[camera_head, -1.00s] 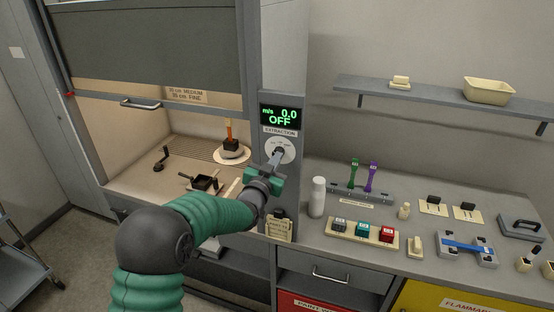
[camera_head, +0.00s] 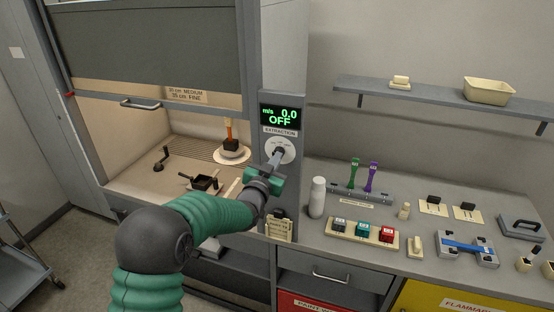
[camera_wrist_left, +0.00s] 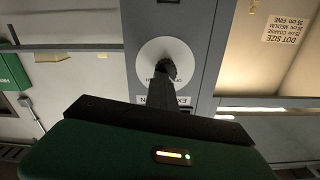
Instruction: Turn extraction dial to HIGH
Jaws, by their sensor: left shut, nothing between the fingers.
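The extraction dial (camera_head: 281,150) is a round white plate with a dark knob, on the grey post right of the fume hood. The display (camera_head: 280,116) above it reads "m/s 0.0 OFF". My left gripper (camera_head: 277,158) is shut with its fingertips at the dial's knob, partly covering it. In the left wrist view the closed fingers (camera_wrist_left: 163,82) reach the middle of the white dial plate (camera_wrist_left: 180,54); I cannot tell whether they touch the knob. The dial's pointer is too small to read. My right gripper is not in view.
The fume hood sash (camera_head: 150,45) is raised on the left, with a hot-plate-like round base (camera_head: 232,155) inside. A white bottle (camera_head: 317,197) stands on the bench right of the post. A block of coloured buttons (camera_head: 362,231) lies in front of it.

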